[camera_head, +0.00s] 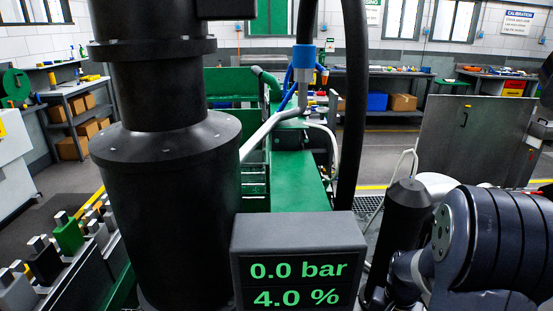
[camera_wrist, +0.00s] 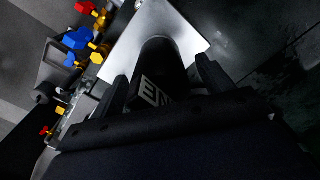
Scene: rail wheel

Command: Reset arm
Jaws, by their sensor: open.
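My gripper (camera_wrist: 162,72) shows in the wrist view with its two dark fingers apart. A dark rounded part with pale lettering (camera_wrist: 155,92) shows between and beyond the fingers. I cannot tell whether the fingers touch it. In the head view my arm (camera_head: 490,240) is folded at the lower right, with its dark ribbed link and grey joint close to the camera. My gripper is not visible in the head view.
A large black column (camera_head: 170,200) and a display (camera_head: 300,260) reading 0.0 bar and 4.0 % stand in front. A green machine (camera_head: 300,180) lies behind. A grey panel (camera_head: 465,140) stands right. Blue, red and yellow fittings (camera_wrist: 80,38) show in the wrist view.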

